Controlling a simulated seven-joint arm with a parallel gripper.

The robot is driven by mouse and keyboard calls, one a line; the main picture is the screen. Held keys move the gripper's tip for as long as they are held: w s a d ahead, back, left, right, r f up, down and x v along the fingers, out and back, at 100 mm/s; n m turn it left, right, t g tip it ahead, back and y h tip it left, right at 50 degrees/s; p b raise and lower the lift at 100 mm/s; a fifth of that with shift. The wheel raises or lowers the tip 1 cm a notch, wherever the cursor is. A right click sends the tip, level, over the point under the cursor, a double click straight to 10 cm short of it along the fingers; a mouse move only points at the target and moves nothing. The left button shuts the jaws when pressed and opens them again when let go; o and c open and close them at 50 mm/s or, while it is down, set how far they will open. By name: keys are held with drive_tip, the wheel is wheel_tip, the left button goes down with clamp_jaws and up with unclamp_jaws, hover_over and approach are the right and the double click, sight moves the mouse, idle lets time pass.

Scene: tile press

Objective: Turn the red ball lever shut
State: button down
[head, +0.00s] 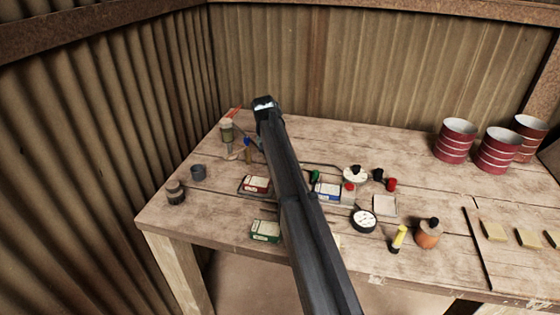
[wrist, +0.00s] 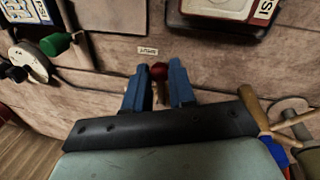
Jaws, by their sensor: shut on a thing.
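In the wrist view my gripper (wrist: 159,73) has its two blue fingers closed on the red ball (wrist: 159,70) of the lever. The ball shows between the fingertips, against the wooden bench. The rest of the lever is mostly hidden by the fingers. A small white label (wrist: 148,50) lies just beyond the ball, upside down in this view; its lettering is too small to read surely. In the head view my dark arm covers both the gripper and the ball lever.
A red-edged PSI box (head: 256,184) and a blue-edged one (head: 327,190) sit on either side of my arm. A green bulb (head: 316,176) and a round white dial with a black knob (head: 355,175) stand nearby. Red cans (head: 456,141) stand at the back right.

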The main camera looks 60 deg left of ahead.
drive_tip(key=shift+s+a+m, duration=0.15)
drive_tip(key=shift+m, duration=0.15)
idle(0.4)
drive_tip(key=c, duration=1)
unclamp_jaws()
drive_tip(key=shift+o, duration=0.2)
wheel_tip(320, 180, up, 14)
drive_tip(key=s+a, duration=0.1)
drive_tip(key=s, duration=0.1)
drive_tip(key=shift+a+f, duration=0.2)
drive_tip(key=shift+a, duration=0.05)
